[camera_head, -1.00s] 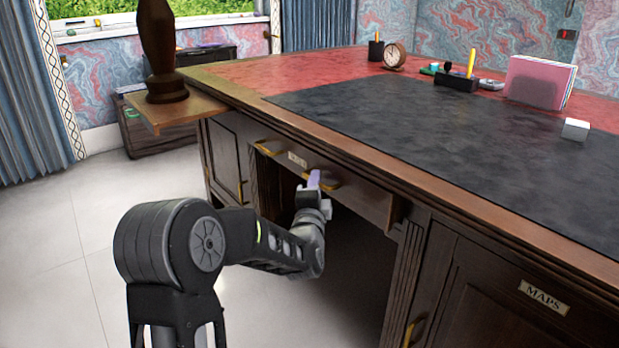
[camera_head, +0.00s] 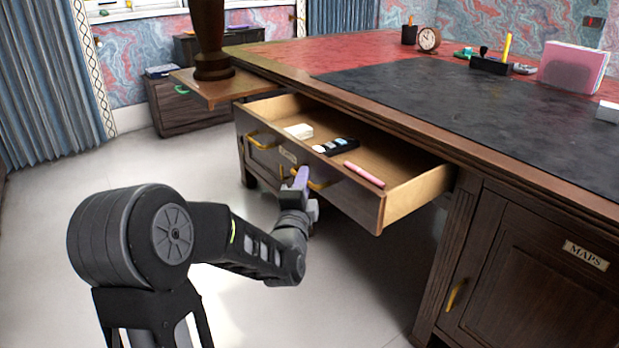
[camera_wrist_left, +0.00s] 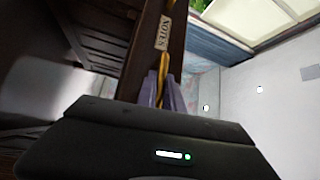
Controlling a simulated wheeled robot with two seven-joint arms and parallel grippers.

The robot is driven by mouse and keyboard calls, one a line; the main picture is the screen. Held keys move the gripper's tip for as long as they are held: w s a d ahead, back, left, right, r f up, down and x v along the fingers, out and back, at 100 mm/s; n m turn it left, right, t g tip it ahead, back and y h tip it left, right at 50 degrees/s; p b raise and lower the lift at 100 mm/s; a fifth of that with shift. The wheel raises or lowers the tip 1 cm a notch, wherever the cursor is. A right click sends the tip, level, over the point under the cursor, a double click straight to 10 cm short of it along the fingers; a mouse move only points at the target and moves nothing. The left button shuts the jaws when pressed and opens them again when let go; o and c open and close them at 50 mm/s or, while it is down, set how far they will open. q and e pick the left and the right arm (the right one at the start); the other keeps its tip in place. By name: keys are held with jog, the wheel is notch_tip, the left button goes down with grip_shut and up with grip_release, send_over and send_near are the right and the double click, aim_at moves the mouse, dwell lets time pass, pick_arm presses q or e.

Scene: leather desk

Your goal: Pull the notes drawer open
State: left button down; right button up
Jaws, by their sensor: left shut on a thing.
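The notes drawer (camera_head: 345,203) stands pulled out of the desk's front, with its open top showing. Its NOTES label (camera_wrist_left: 163,33) reads clearly in the left wrist view. The drawer front has two brass handles, one at the left (camera_head: 262,142) and one at the right (camera_head: 318,185). My left gripper (camera_head: 300,178) is shut on the right handle, and its purple fingers (camera_wrist_left: 161,92) straddle the brass in the left wrist view. My right gripper is in neither view.
Inside the drawer lie a white block (camera_head: 299,131), a dark tray (camera_head: 336,146) and a pink marker (camera_head: 364,174). The MAPS cabinet door (camera_head: 545,275) is shut at the right. A wooden side leaf (camera_head: 212,90) bears a dark turned post. The floor at the left is clear.

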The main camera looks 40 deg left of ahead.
pick_arm(q)
jog(key=shift+s, duration=0.2)
jog(key=c, duration=1.5)
grip_release()
jog(key=shift+s, duration=0.1)
jog(key=b+v, duration=0.2)
jog(key=v, duration=0.5)
jog(key=shift+s+d+f, duration=0.1)
jog(key=shift+s+d, duration=0.05)
jog(key=shift+s, duration=0.1)
